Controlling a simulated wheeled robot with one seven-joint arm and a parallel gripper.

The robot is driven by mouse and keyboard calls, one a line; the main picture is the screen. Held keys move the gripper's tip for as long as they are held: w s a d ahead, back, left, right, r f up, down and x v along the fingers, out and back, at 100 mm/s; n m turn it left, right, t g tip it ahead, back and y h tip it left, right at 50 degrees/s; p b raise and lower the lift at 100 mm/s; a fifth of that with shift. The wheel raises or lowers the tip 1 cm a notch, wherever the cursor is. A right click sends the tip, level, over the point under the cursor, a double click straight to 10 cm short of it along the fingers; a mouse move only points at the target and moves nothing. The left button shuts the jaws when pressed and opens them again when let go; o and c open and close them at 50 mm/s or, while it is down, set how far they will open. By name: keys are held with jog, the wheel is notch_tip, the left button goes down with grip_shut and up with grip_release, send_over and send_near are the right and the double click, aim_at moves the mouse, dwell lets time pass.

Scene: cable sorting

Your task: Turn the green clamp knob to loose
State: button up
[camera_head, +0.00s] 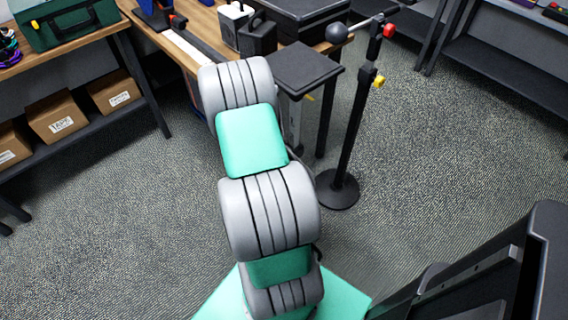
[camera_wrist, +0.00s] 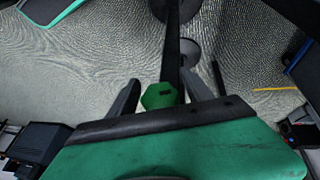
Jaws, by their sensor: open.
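The green clamp knob (camera_wrist: 158,96) shows in the wrist view, on or just in front of the dark pole (camera_wrist: 172,45). My gripper (camera_wrist: 160,79) is open, with one finger on each side of the knob. A gap shows between the knob and the right finger; the left finger is closer, and I cannot tell if it touches. In the head view the black stand (camera_head: 347,135) rises from a round base, with a red knob (camera_head: 389,31) and a yellow knob (camera_head: 379,81). The green knob and my gripper are hidden there behind my arm.
A wooden bench (camera_head: 182,48) with black cases stands at the back, close to my arm. A shelf with cardboard boxes (camera_head: 57,118) is at the left. A grey ball (camera_head: 336,32) ends the stand's boom. The carpet (camera_head: 440,150) right of the stand is clear.

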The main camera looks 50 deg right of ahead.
jog(key=shift+r, duration=0.1)
jog(key=v, duration=0.7)
jog(key=shift+r+p, duration=0.3)
jog(key=shift+p, duration=0.1)
jog(key=shift+w+a, duration=0.1)
